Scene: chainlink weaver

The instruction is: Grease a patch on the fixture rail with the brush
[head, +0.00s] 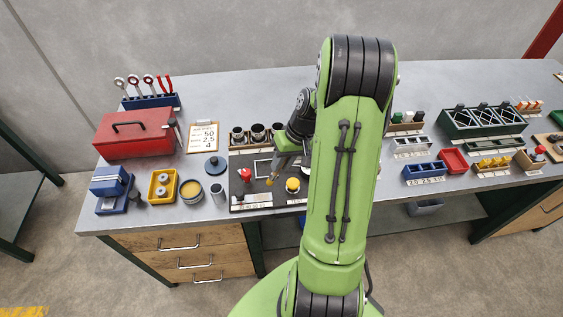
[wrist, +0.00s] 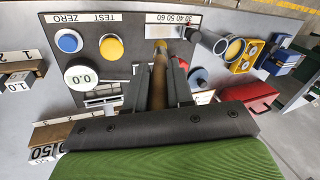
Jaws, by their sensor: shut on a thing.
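My gripper (head: 278,168) is over the dark panel in the middle of the bench, partly behind my arm. In the wrist view, my gripper (wrist: 158,78) is shut on the brush (wrist: 159,62), a brown handle with a yellowish end pointing away from the jaws. The brush tip (head: 269,182) hangs over the panel near the red and yellow buttons; I cannot tell whether it touches. An open tin of yellow grease (head: 191,189) stands left of the panel and also shows in the wrist view (wrist: 235,48). I cannot clearly make out the fixture rail.
The dark panel (head: 238,193) has a red knob (head: 246,175) and a yellow button (head: 292,185). Dark cups (head: 257,132) stand behind. Trays and racks fill the right.

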